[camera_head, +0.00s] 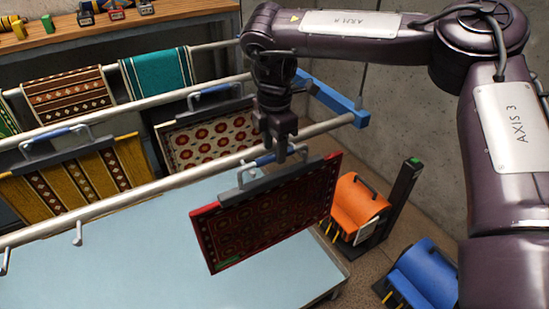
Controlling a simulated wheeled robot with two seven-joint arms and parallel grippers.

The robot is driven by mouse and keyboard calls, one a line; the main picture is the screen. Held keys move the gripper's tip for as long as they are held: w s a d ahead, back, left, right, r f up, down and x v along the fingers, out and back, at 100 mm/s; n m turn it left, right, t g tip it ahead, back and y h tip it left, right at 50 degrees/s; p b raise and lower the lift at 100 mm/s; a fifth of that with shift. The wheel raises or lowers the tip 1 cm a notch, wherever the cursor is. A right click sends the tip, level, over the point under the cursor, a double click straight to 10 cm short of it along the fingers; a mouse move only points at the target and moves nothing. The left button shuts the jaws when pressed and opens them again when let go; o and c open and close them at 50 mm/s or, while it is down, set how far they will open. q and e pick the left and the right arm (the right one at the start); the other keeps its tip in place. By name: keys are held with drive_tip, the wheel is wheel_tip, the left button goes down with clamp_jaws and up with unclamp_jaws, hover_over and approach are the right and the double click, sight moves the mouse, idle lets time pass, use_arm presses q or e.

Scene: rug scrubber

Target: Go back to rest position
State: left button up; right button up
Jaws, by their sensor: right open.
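My right arm comes in from the right, and its dark gripper (281,150) points down at the blue-gripped handle of a grey hanger (255,181). Its fingers are open, at or just above the handle; I cannot tell whether they touch it. My left gripper is not in view.
A light blue table (130,255) fills the lower left. Metal rails (150,188) with hanging rugs, including a yellow one (75,190), run behind it. An orange machine (355,208) and a blue machine (425,275) stand on the floor at right. A wooden shelf (130,30) is behind.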

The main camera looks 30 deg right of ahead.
wheel_tip(320, 180, up, 3)
drive_tip(key=shift+r+p, duration=0.2)
drive_tip(key=shift+p, duration=0.65)
drive_tip(key=shift+r+p, duration=0.35)
drive_tip(key=shift+r, duration=0.1)
